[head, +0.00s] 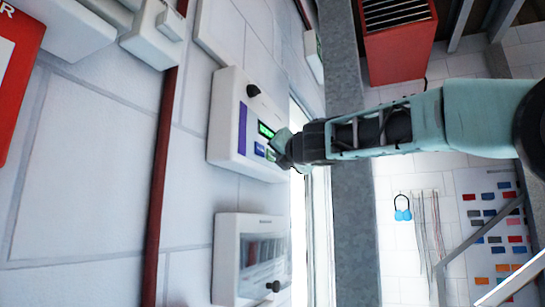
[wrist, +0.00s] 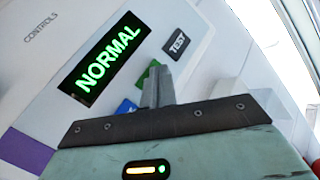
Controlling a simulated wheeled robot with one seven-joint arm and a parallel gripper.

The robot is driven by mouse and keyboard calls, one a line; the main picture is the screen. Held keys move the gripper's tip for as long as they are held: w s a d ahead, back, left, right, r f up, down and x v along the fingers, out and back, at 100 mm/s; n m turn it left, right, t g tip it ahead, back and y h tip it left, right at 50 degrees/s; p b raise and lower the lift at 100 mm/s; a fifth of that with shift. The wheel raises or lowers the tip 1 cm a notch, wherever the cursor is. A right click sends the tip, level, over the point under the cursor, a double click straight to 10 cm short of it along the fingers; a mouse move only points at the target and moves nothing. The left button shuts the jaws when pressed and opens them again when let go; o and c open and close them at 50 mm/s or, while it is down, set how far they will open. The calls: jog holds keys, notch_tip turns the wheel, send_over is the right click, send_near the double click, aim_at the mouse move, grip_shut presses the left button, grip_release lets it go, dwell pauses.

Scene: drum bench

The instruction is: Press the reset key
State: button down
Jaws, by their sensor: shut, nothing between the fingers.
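A white control panel (head: 228,125) is mounted on the wall, with a purple strip and a lit display (wrist: 101,58) reading NORMAL in green. In the wrist view, a dark key (wrist: 178,42) marked TEST sits right of the display. Below it are a green key (wrist: 144,78) and a blue key (wrist: 124,106), both partly covered by my gripper. No label reading RESET is legible. My gripper (wrist: 155,72) is shut and empty, its tips over or against the green key; I cannot tell if they touch. In the head view my gripper (head: 281,146) reaches the panel's right side.
A second white box (head: 226,258) with a clear window hangs below the panel. A dark red pipe (head: 163,150) runs along the wall at left. A grey post (head: 352,200) stands behind my arm. A red cabinet (head: 399,50) is at upper right.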

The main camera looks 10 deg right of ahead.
jog(key=shift+s+d, duration=0.3)
jog(key=shift+d, duration=0.1)
jog(key=s+d+b, duration=0.1)
jog(key=s+d, duration=0.2)
jog(key=d, duration=0.2)
jog(key=shift+s, duration=0.3)
dwell(0.6)
